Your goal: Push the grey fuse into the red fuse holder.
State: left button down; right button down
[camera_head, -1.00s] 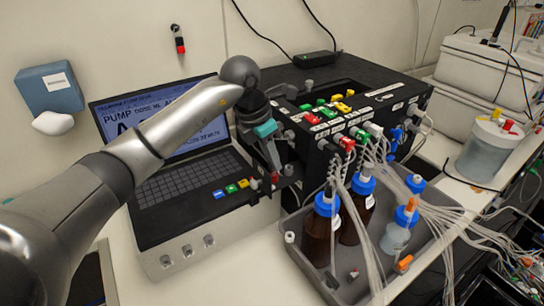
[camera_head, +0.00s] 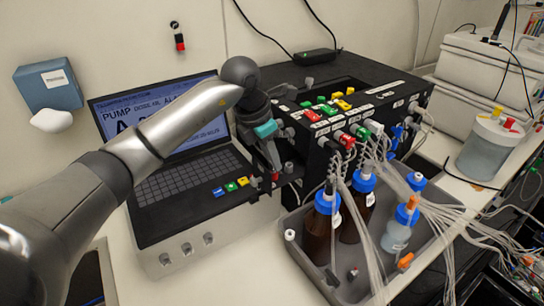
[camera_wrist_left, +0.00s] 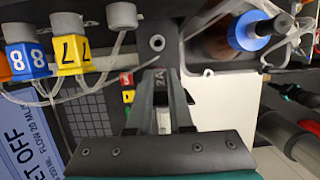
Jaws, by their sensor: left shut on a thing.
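My left gripper (camera_head: 275,164) points down at the front left corner of the black pump box (camera_head: 375,92), beside the laptop. The fingers hide much of this spot. My right gripper is not in view.
A laptop (camera_head: 190,184) stands close left of the gripper. A grey tray (camera_head: 292,222) with brown bottles (camera_head: 318,240), blue caps and many clear tubes lies to the right.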

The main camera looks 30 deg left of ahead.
pick_arm(q)
jog(key=shift+f+b, duration=0.3)
jog(key=shift+f, duration=0.05)
dwell(0.7)
jog(key=c, duration=0.7)
grip_release()
jog(key=shift+c, duration=0.2)
jog(key=shift+r, duration=0.1)
jog(key=v, duration=1.5)
jog(key=shift+b, duration=0.35)
jog(key=shift+s, duration=0.15)
